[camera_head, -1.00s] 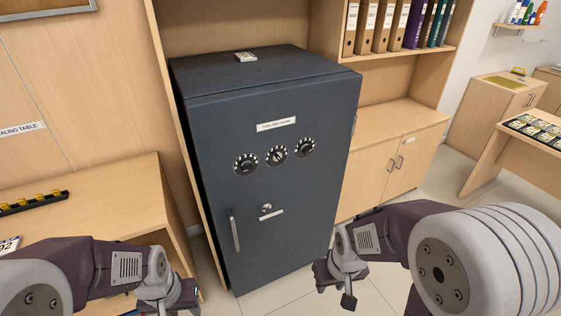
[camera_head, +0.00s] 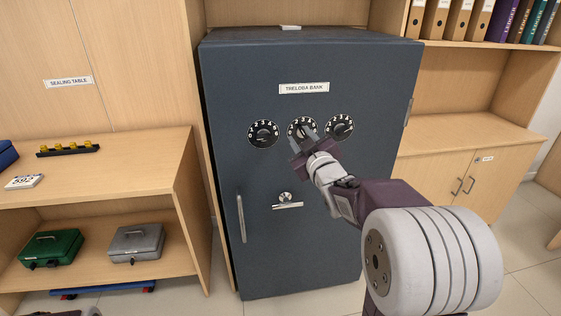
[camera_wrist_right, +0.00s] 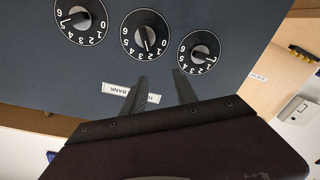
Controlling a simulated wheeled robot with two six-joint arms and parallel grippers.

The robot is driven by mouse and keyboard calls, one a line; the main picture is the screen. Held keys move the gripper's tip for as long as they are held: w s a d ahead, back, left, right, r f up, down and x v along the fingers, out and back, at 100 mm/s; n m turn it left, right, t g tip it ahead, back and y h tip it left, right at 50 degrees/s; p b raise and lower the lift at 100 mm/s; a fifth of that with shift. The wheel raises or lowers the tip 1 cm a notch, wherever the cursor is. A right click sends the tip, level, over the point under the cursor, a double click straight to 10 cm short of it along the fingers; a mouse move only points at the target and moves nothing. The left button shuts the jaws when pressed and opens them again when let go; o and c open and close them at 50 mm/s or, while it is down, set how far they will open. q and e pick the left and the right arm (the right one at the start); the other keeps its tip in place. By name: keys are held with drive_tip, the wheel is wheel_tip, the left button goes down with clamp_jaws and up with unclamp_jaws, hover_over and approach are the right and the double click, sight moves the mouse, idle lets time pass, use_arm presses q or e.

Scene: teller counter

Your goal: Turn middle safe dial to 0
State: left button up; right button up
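The dark blue-grey safe (camera_head: 330,230) has three round black dials in a row. The middle dial (camera_head: 294,127) is partly covered by my right gripper in the head view. In the right wrist view the middle dial (camera_wrist_right: 130,25) shows upside down, with a grey knob whose pointer is toward the low-to-middle numbers; the exact number is hard to read. My right gripper (camera_head: 303,137) is in front of this dial. In the wrist view its two fingers (camera_wrist_right: 160,76) are apart and empty, with a gap to the knob.
The left dial (camera_head: 263,134) and right dial (camera_head: 339,128) sit close on either side. Below are a keyhole fitting (camera_head: 286,198) and a long vertical handle (camera_head: 241,217). A shelf table (camera_head: 130,160) with cash boxes stands left, a cabinet (camera_head: 435,180) right.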

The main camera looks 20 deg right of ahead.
sight(304, 134)
wheel_tip(304, 134, down, 4)
drive_tip(key=d+h+b, duration=0.1)
drive_tip(key=d+b, duration=0.1)
drive_tip(key=d, duration=0.1)
use_arm(q)
wheel_tip(304, 134, down, 4)
drive_tip(key=shift+w+a+f, duration=0.1)
drive_tip(key=shift+f, duration=0.1)
use_arm(e)
drive_tip(key=shift+m+h, duration=0.3)
drive_tip(key=shift+m, duration=0.1)
drive_tip(key=x, duration=0.8)
drive_tip(key=shift+d, duration=0.2)
clamp_jaws()
